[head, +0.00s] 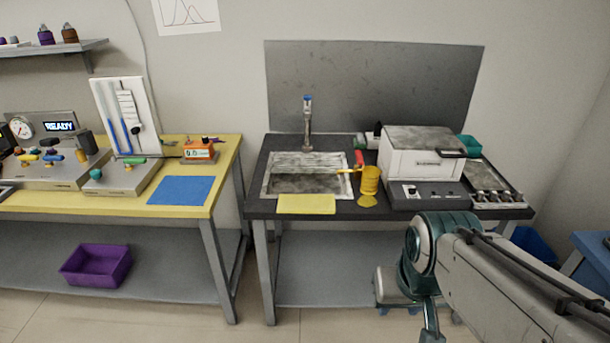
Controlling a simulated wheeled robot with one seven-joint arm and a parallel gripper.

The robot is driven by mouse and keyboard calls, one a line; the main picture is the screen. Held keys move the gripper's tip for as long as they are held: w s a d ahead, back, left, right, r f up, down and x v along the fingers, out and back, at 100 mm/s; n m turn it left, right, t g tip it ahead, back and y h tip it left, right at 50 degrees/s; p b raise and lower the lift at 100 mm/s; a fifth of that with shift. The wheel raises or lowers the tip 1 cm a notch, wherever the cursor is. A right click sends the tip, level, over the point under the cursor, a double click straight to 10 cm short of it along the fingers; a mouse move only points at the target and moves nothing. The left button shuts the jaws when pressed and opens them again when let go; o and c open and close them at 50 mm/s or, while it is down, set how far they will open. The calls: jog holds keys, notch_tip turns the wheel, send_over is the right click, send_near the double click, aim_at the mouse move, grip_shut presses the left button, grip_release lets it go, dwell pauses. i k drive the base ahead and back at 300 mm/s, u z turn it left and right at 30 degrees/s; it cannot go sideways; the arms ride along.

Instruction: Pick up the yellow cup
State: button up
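The yellow cup (370,181) stands upright near the front edge of the dark counter, between the sink and a white machine. A yellow patch (367,201) lies just in front of its base. A red-and-yellow item (357,163) is beside the cup, reaching over the sink's right rim; I cannot tell whether they touch. My arm comes in from the lower right and bends down in front of the counter. My gripper's fingers do not show in the head view, and the arm is well apart from the cup.
The sink (270,184) has a tap behind it and a yellow cloth (306,204) at its front edge. The white machine (421,160) stands close on the cup's right. A yellow-topped bench (222,165) is at left, with a purple bin (96,265) below.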

aim_at(370, 181)
jog(key=z, duration=0.3)
jog(key=i, duration=1.45)
jog(key=u, duration=0.3)
